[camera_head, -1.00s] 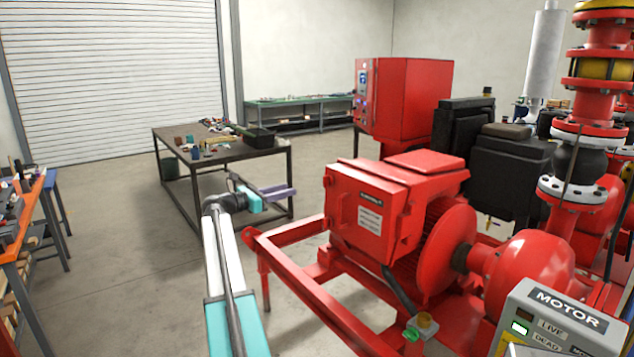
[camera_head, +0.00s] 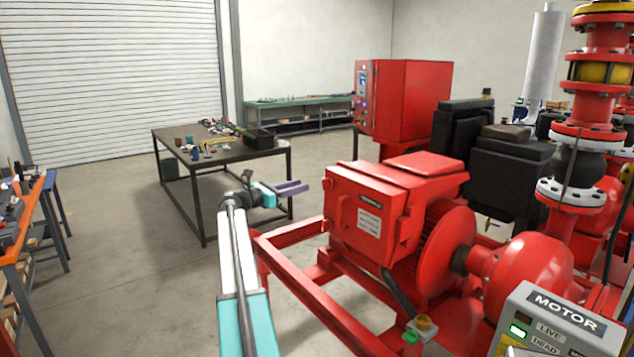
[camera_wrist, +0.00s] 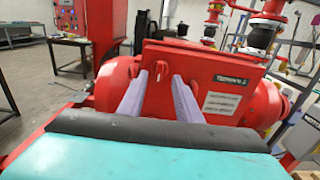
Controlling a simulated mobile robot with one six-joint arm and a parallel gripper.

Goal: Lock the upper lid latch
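A red box (camera_head: 370,212) with a dark name strip and a white label stands on the pump skid; it also shows in the wrist view (camera_wrist: 214,76). A small red latch or handle (camera_head: 341,211) is on its face near the left edge. In the wrist view, a red latch-like piece (camera_wrist: 160,67) shows between my fingertips; I cannot tell whether it is the upper latch or whether it is locked. My gripper (camera_head: 303,186) is left of the box, with its pale purple fingers apart and pointing at it. In the wrist view the open gripper (camera_wrist: 160,79) holds nothing.
The red skid frame (camera_head: 300,285) runs below the box. A finned red motor (camera_head: 445,240) sits to its right. A MOTOR sign box (camera_head: 565,320) is at the lower right. A dark workbench (camera_head: 215,160) stands behind my arm. Open floor lies to the left.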

